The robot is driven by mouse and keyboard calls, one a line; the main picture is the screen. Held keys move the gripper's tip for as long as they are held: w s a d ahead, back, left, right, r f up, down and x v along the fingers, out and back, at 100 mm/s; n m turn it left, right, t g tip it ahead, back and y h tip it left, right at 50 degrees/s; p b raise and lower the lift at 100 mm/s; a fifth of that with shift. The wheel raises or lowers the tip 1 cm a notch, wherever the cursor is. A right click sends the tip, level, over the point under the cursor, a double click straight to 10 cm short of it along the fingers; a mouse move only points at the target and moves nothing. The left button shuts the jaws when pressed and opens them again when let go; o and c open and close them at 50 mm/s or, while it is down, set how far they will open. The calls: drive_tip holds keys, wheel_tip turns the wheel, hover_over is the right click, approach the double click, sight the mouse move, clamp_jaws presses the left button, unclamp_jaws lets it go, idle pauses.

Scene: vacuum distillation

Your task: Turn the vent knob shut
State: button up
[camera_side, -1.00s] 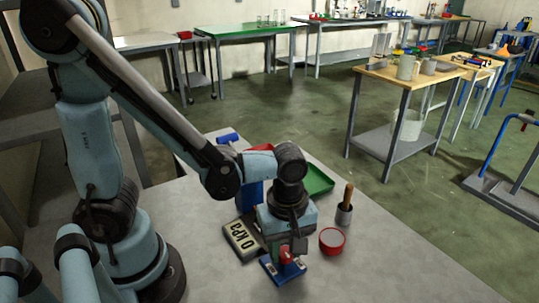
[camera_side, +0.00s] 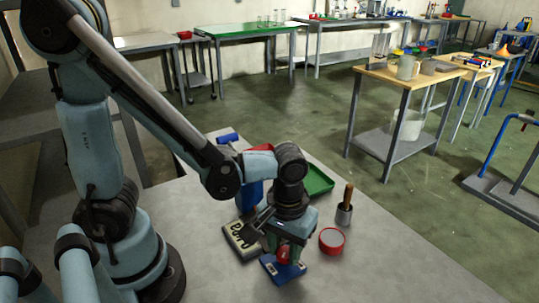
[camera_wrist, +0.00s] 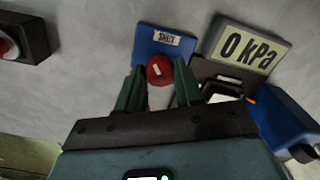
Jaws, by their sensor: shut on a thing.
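The red vent knob (camera_side: 284,258) sits on a blue base (camera_side: 293,274) at the front of the grey table. In the wrist view the knob (camera_wrist: 160,68) lies between the two green fingers of my gripper (camera_wrist: 159,86). My gripper (camera_side: 285,252) points down and is shut on the knob. A label reading "SHUT" (camera_wrist: 167,38) is on the blue base, beyond the knob. A short white mark shows on the knob's top. A plate reading "0 kPa" (camera_wrist: 248,48) is beside the base; in the side view this plate (camera_side: 236,240) is partly hidden by my gripper.
A red round dish (camera_side: 332,240) stands just right of my gripper. A green tray (camera_side: 320,182) lies further back. A blue object (camera_wrist: 287,122) is at right in the wrist view. The table's front right is clear.

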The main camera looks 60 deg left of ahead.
sight(285, 251)
drive_tip(key=m, duration=0.3)
drive_tip(key=shift+m, duration=2.1)
drive_tip(key=o, duration=1)
drive_tip(key=shift+o, duration=0.2)
drive_tip(key=shift+r, duration=0.15)
wheel_tip(285, 251, up, 12)
drive_tip(key=shift+a, duration=0.1)
